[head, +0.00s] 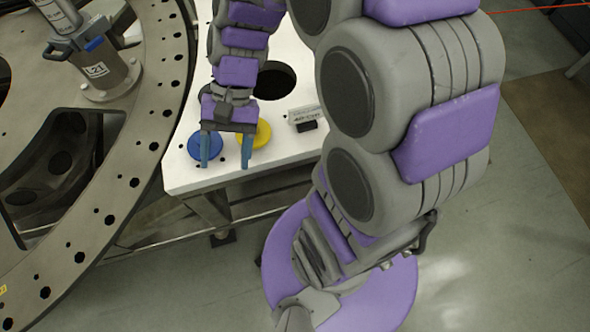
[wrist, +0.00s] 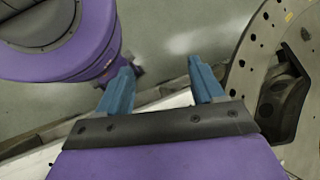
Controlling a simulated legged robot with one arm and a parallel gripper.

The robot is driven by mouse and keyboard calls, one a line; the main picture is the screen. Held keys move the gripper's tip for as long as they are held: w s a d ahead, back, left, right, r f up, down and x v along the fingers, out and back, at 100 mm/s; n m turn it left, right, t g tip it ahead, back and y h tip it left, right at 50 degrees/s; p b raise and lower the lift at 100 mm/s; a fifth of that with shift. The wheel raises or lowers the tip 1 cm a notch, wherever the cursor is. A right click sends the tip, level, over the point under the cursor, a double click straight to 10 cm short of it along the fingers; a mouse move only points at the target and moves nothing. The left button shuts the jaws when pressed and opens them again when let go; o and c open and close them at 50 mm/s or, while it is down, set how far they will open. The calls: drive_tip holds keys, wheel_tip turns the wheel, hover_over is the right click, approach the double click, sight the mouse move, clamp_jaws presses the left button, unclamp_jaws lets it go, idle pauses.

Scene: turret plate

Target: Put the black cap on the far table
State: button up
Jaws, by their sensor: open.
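My gripper (head: 226,164) is open and empty above the near edge of a white table (head: 285,152). Its two blue fingers also show, spread apart, in the wrist view (wrist: 161,66). A flat black round shape (head: 275,83) is on the white table behind my gripper, partly hidden by my arm. I cannot tell whether it is a cap or a hole. No other black cap is clear in either view. I cannot make out which surface is the far table.
A blue disc (head: 206,147) and a yellow disc (head: 262,134) lie on the white table around my fingers. A small labelled block (head: 304,118) stands to their right. A large metal ring plate (head: 150,120) with holes and a cylinder fixture (head: 100,72) is at left.

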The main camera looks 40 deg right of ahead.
drive_tip(key=s+d+n+t+h, duration=0.2)
drive_tip(key=s+d+n+h, duration=0.2)
drive_tip(key=s, duration=0.7)
drive_tip(key=d+h, duration=0.2)
drive_tip(key=d, duration=0.2)
drive_tip(key=shift+s+r+n+t, duration=0.25)
drive_tip(key=shift+r+n+t, duration=0.05)
drive_tip(key=shift+r+n, duration=0.1)
drive_tip(key=shift+f, duration=0.25)
